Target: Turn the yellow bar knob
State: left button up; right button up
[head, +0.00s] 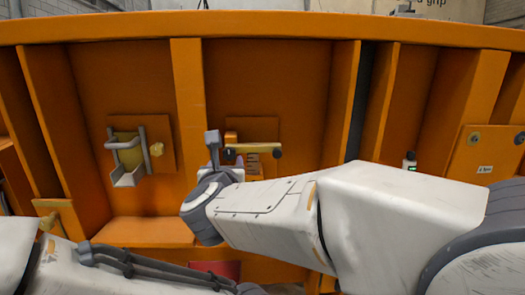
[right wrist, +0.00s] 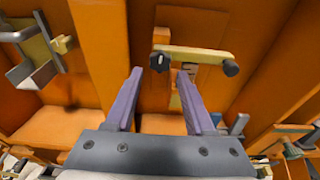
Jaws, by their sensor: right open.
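The yellow bar knob (head: 256,149) is on an orange panel, lying about level, with a black ball at its right end. In the right wrist view the bar (right wrist: 200,54) runs from a dark pivot at its left to the black ball (right wrist: 230,68). My right gripper (head: 222,158) is in front of the bar's left end and partly hidden by my own wrist. In the wrist view its two purple fingers (right wrist: 160,76) are apart with nothing between them, the pivot end just beyond the tips. Contact cannot be seen. My left gripper does not show.
A grey metal bracket with a yellowish part (head: 129,152) sits on the left panel. Orange upright ribs (head: 188,105) divide the wall into bays. A small white-and-black device (head: 409,162) is at the right. A plate with round knobs (head: 487,155) is at far right.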

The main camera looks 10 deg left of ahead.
aim_at(229, 155)
jog(key=p+x, duration=0.2)
jog(key=x, duration=0.2)
jog(key=shift+w+r, duration=0.15)
jog(key=shift+w, duration=0.1)
jog(key=shift+w+a+p, duration=0.25)
jog(key=shift+w+p, duration=0.05)
jog(key=shift+w, duration=0.25)
jog(key=shift+f, duration=0.2)
grip_shut()
